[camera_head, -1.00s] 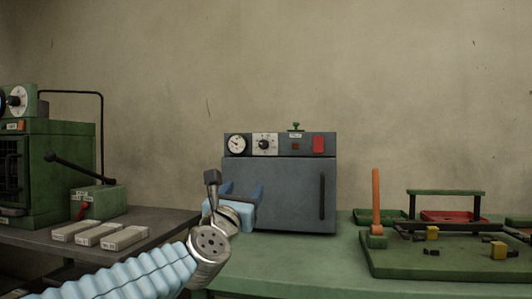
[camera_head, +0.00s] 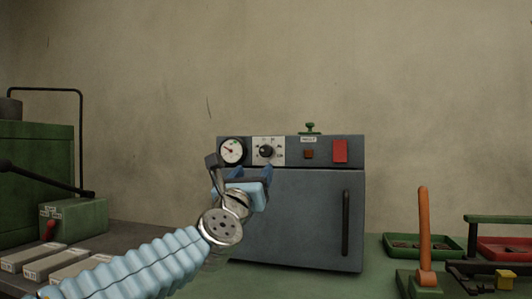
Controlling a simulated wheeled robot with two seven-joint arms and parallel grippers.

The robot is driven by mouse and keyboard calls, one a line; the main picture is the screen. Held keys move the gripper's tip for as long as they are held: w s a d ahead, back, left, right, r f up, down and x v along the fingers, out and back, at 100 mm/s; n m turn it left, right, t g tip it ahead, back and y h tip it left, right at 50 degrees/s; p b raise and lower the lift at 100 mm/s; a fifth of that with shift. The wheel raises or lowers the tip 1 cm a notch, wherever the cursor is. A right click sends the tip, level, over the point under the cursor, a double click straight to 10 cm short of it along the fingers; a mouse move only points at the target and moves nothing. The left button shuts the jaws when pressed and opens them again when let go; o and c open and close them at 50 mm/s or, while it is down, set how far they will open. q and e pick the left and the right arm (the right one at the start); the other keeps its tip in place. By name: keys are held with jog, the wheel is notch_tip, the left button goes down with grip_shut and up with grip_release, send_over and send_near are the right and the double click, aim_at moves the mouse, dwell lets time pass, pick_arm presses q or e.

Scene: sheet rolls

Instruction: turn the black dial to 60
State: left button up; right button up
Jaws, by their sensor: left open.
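The black dial (camera_head: 266,151) sits on a white scale plate on the upper panel of a grey oven-like box (camera_head: 300,210). The scale's numbers are too small to read. My left gripper (camera_head: 241,172) is open and empty. It is in front of the box, below and a little left of the dial, apart from it in the picture. My left arm comes in from the lower left and hides the box's lower left part. My right gripper is not in view.
A round gauge (camera_head: 232,151) is left of the dial. A red panel (camera_head: 340,151) and a small brown-orange square (camera_head: 308,154) are to its right. The box door has a dark handle (camera_head: 346,222). An orange post (camera_head: 424,235) stands at right. Pale blocks (camera_head: 55,262) lie at left.

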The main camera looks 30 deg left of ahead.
aim_at(265, 153)
pick_arm(q)
jog(key=p+x, duration=0.3)
jog(key=x, duration=0.7)
jog(key=shift+w+p, duration=0.15)
jog(key=shift+p, duration=0.25)
jog(key=shift+w+a+r, duration=0.15)
jog(key=shift+w, duration=0.2)
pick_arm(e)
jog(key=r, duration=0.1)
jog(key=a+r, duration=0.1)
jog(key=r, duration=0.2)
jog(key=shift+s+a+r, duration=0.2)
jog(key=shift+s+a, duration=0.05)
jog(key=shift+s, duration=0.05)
